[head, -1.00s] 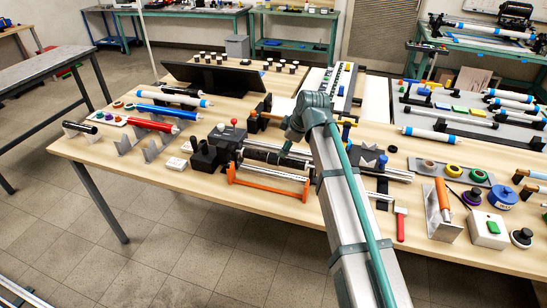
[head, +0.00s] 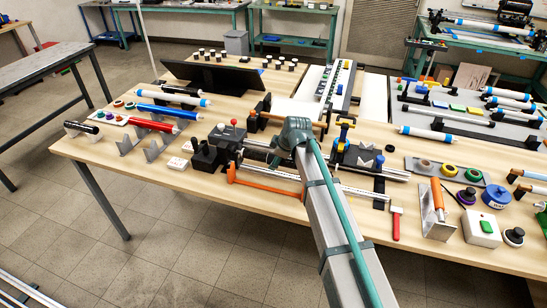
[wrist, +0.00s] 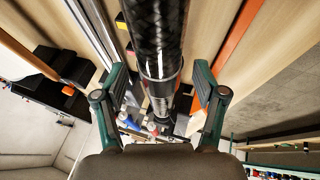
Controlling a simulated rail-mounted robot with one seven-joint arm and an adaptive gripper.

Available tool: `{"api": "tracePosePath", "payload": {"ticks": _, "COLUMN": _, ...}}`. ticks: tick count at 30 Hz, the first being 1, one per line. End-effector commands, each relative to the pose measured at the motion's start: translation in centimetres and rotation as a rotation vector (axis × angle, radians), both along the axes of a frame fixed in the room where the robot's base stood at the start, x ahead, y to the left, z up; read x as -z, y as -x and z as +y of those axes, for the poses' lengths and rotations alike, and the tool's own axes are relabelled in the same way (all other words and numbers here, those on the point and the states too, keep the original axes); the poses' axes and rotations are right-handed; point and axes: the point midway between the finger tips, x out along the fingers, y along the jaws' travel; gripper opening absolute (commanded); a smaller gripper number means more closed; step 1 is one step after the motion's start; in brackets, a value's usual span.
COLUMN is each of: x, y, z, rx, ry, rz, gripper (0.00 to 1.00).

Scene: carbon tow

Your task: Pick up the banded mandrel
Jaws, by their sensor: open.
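A black woven-looking tube with a pale grey band, seemingly the banded mandrel (wrist: 158,35), runs down the middle of the wrist view. My gripper (wrist: 160,74) is open, with one green finger on each side of the tube and a visible gap to it on both sides. In the head view, a short dark part of the tube (head: 256,154) shows on the winding machine to the left of my arm. My arm covers the rest of it there, and my gripper's fingers are hidden.
An orange bar (head: 263,187) runs along the machine's front, and a black headstock (head: 208,157) stands at its left. Red and blue tubes (head: 150,123) rest on stands farther left. A grey bracket with an orange roller (head: 437,208) stands to the right.

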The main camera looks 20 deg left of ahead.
Motion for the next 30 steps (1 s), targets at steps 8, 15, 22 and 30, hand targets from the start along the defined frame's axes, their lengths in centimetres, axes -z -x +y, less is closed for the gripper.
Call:
{"api": "tracePosePath", "payload": {"ticks": 8, "x": 0.45, "y": -0.12, "z": 0.18, "rx": 0.000, "ry": 0.000, "rz": 0.000, "gripper": 0.71}}
{"api": "tracePosePath", "payload": {"ticks": 15, "x": 0.44, "y": -0.11, "z": 0.17, "rx": 0.000, "ry": 0.000, "rz": 0.000, "gripper": 0.38}}
{"api": "tracePosePath", "payload": {"ticks": 22, "x": 0.43, "y": -0.10, "z": 0.16, "rx": 0.000, "ry": 0.000, "rz": 0.000, "gripper": 0.00}}
{"api": "tracePosePath", "payload": {"ticks": 30, "x": 0.35, "y": -0.12, "z": 0.18, "rx": 0.000, "ry": -0.001, "rz": -0.001, "gripper": 0.00}}
